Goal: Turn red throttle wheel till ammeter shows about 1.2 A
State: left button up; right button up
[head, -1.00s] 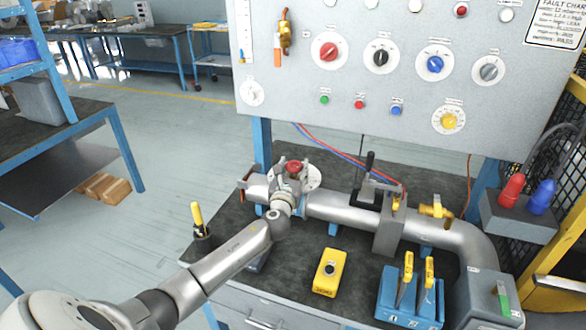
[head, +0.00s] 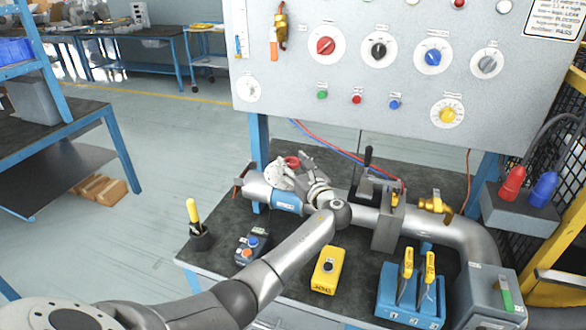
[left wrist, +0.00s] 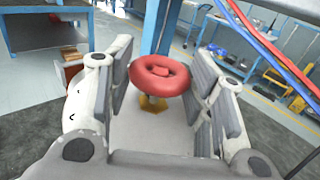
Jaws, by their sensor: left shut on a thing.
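The red throttle wheel (head: 291,161) sits above the left part of the grey pipe on the bench. The left wrist view shows the wheel (left wrist: 160,75) as a red ring on a yellow hexagonal stem, between the grey finger pads. My left gripper (head: 290,167) is shut on the wheel and partly hides it in the head view. The gripper also shows in the left wrist view (left wrist: 161,82), a finger on each side of the wheel. No readable ammeter shows; the top of the panel is cut off. My right gripper is not in view.
The panel (head: 290,80) with coloured knobs stands behind the pipe (head: 355,215). A black upright lever (head: 368,158) and red and blue cables are right of the gripper. A yellow box (head: 328,270), a blue holder (head: 400,305) and a button box (head: 250,248) stand in front.

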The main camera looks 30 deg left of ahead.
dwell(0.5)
pick_arm(q)
jog(key=o, duration=1)
jog(key=shift+o, duration=0.2)
jog(key=v, duration=1.2)
jog(key=shift+w+d, duration=0.1)
jog(key=shift+d, duration=0.05)
